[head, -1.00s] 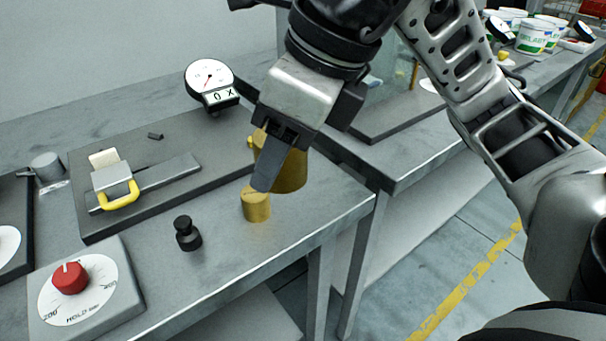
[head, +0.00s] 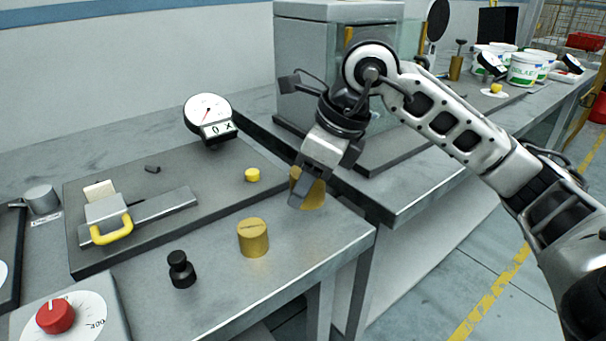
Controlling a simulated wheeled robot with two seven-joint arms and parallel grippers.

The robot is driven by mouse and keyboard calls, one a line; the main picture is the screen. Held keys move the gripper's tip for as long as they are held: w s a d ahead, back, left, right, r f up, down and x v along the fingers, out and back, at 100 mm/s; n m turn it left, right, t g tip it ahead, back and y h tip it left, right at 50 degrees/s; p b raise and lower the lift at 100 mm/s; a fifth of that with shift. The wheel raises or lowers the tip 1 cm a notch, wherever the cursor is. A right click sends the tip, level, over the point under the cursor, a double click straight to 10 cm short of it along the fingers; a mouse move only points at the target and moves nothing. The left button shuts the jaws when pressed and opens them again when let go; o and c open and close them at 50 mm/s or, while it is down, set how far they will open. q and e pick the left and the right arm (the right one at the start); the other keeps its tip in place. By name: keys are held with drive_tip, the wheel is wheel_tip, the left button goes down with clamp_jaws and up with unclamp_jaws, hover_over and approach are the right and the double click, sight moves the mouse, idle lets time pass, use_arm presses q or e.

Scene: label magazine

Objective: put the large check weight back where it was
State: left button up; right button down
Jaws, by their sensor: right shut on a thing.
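A large brass weight (head: 315,195) is held by my right gripper (head: 301,190), which is shut on it with one dark finger in front. It is over the back right part of the near bench; I cannot tell whether its base touches the surface. A brass cylinder with a slotted top (head: 253,240) stands upright on the bench, in front and to the left of the gripper. A small yellow knob-like piece (head: 252,175) sits behind it on the dark plate. My left gripper is not in view.
A black knobbed weight (head: 181,270) stands at the front left. A dark plate (head: 150,235) carries a yellow-handled slide (head: 112,228). A dial gauge (head: 208,115) stands behind, a red-knob box (head: 58,316) front left. A second bench (head: 425,190) adjoins on the right.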

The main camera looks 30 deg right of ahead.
sight(308, 199)
drive_tip(key=shift+w+d+f, duration=0.15)
drive_tip(key=f, duration=0.3)
drive_tip(key=shift+w+d, duration=0.15)
drive_tip(key=shift+d, duration=0.05)
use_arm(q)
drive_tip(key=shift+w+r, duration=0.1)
use_arm(e)
drive_tip(key=shift+f, duration=0.3)
use_arm(q)
drive_tip(key=shift+b, duration=0.35)
use_arm(e)
drive_tip(key=shift+f, duration=0.2)
drive_tip(key=c, duration=0.7)
unclamp_jaws()
drive_tip(key=shift+o, duration=0.2)
